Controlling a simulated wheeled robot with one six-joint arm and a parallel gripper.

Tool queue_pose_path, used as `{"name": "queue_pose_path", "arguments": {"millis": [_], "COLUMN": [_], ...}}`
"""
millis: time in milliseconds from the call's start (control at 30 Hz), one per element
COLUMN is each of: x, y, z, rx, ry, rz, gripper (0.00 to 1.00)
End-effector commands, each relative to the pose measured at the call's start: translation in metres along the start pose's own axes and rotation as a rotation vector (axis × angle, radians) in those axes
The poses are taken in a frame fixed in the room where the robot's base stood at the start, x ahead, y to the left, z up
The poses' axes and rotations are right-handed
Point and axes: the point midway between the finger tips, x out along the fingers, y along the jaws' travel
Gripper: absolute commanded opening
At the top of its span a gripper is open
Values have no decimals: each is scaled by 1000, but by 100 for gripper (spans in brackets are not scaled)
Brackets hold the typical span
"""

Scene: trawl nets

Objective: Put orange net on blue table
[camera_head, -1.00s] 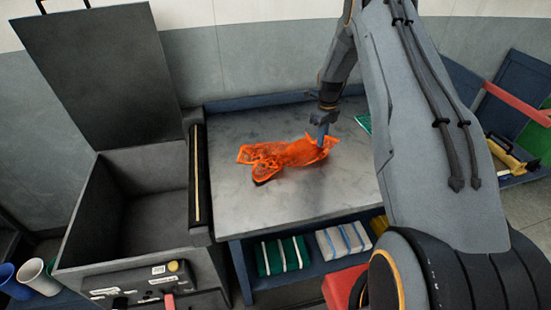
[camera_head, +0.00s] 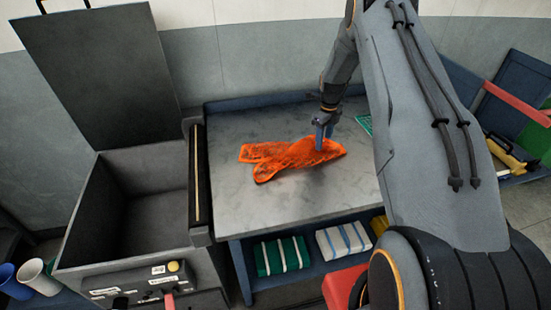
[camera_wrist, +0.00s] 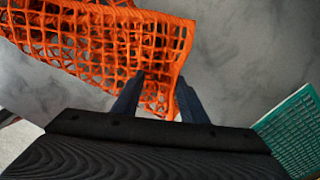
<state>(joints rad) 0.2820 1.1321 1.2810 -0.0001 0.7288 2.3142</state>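The orange net (camera_head: 285,158) lies spread on the grey metal top of the blue-framed table (camera_head: 235,205). My gripper (camera_head: 322,143) points down over the net's right end. In the wrist view, the two fingers of my gripper (camera_wrist: 158,98) stand apart, with the orange mesh (camera_wrist: 95,40) showing between and beyond them. The mesh looks loose, not pinched. Whether the fingertips touch it is hard to tell.
An open grey bin (camera_head: 85,215) with a raised lid stands left of the table. A green mesh piece (camera_wrist: 292,125) lies at the table's right side. Packed bundles (camera_head: 282,257) sit on the lower shelf. The table's front left is clear.

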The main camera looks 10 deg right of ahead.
Motion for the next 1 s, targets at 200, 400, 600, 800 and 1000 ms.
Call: {"name": "queue_pose_path", "arguments": {"millis": [200,400,600,800,1000], "x": [-16,-30,-44,-77,-99], "y": [-6,-10,-16,-28,-36], "z": [-3,-6,-9,-17,-22], "rx": [1,1,1,2,0], "ry": [-2,-1,-2,-2,0], "rz": [-2,-1,-2,-2,0], "gripper": [39,39,39,39,39]}}
